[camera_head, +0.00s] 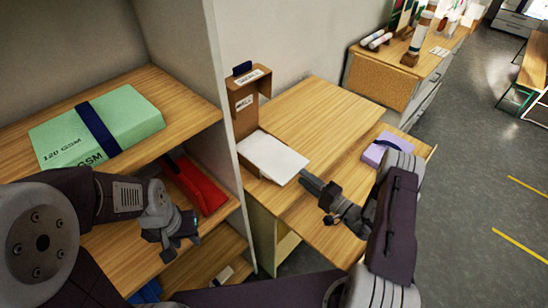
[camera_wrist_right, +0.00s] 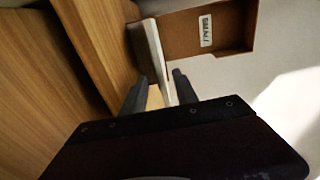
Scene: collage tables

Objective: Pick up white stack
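The white stack (camera_head: 272,157) lies flat, partly over the table edge in front of an upright brown cardboard holder (camera_head: 246,106). In the right wrist view the stack (camera_wrist_right: 152,50) shows edge-on as a thin pale slab. My right gripper (camera_head: 307,181) is at the stack's near right corner. In the wrist view its two fingers (camera_wrist_right: 160,84) stand apart, one on each side of the slab, with some gap showing. My left gripper (camera_head: 176,246) hangs empty in front of the shelf on the left; its finger gap is unclear.
A green stack with a dark band (camera_head: 100,128) lies on the upper left shelf, a red item (camera_head: 196,186) on the shelf below. A purple banded stack (camera_head: 386,148) is on the table's right part. The wooden table top (camera_head: 318,108) behind is clear.

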